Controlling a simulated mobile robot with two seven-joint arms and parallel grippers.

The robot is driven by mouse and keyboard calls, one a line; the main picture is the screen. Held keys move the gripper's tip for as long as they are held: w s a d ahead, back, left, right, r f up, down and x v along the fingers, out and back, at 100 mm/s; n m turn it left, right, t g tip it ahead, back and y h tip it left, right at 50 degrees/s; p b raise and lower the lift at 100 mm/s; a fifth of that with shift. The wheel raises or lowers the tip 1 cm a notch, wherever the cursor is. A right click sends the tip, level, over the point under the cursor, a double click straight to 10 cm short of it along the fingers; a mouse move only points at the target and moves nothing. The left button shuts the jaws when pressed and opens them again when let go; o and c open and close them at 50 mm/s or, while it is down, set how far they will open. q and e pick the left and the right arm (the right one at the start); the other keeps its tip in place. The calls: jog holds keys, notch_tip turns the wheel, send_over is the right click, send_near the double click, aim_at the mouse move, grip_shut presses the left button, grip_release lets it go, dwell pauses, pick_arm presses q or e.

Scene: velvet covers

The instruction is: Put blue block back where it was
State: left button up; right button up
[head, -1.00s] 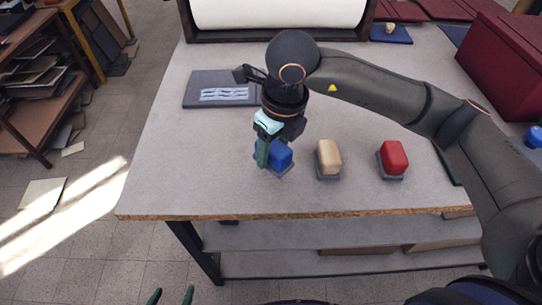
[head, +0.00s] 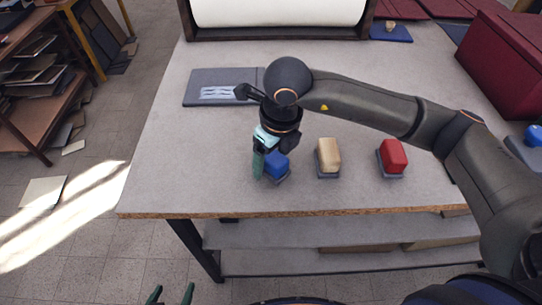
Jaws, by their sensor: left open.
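The blue block (head: 277,164) is at the left end of a row of three blocks near the table's front edge. It sits on or just over a small grey pad (head: 284,179); I cannot tell if they touch. My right gripper (head: 266,166) points down at the blue block. One green finger is along the block's left side; the other finger is hidden, so its grip is unclear. My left gripper (head: 171,296) is open and empty at the bottom edge of the head view, below the table and far from the blocks.
A cream block (head: 328,153) and a red block (head: 393,155) stand on grey pads to the right. A dark grey mat (head: 203,80) with wavy pale marks lies behind. A dark red box (head: 508,65) is at the far right. The table's left front is clear.

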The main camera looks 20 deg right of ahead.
aim_at(278, 159)
jog(key=shift+o, duration=0.3)
jog(key=shift+r, duration=0.1)
jog(key=shift+r+p, duration=0.2)
jog(key=shift+p, duration=0.1)
notch_tip(278, 159, up, 12)
jog(key=s, duration=0.1)
jog(key=shift+s+d+f+b, duration=0.2)
jog(key=shift+s+d+b, duration=0.1)
jog(key=shift+d+b, duration=0.15)
